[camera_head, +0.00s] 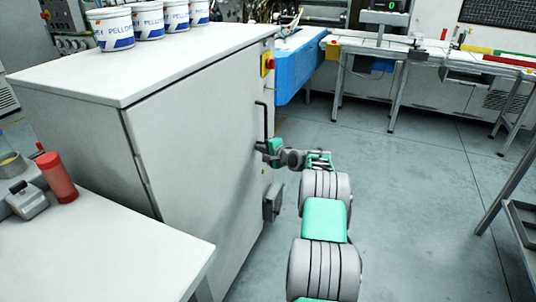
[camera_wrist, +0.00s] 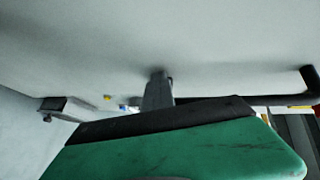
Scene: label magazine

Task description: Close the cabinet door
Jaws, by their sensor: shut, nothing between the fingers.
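The cabinet (camera_head: 60,120) is a large pale box on the left, with a white top. Its door (camera_head: 195,130) is the wide grey panel facing the aisle and looks about flush with the frame; I cannot tell whether a small gap remains. A black bar handle (camera_head: 265,118) stands on the door's far right side. My gripper (camera_head: 260,146) is shut and empty, with its fingertips at the door face just below the handle. In the wrist view the fingertips (camera_wrist: 158,90) meet or nearly meet the grey door panel (camera_wrist: 150,35), with the handle (camera_wrist: 270,100) to the right.
A white table (camera_head: 100,245) with a red cylinder (camera_head: 57,177) stands at the lower left. White tubs (camera_head: 110,28) stand on the cabinet. A blue machine part (camera_head: 300,65) and benches (camera_head: 440,65) are behind. The floor (camera_head: 420,190) right of my arm is clear.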

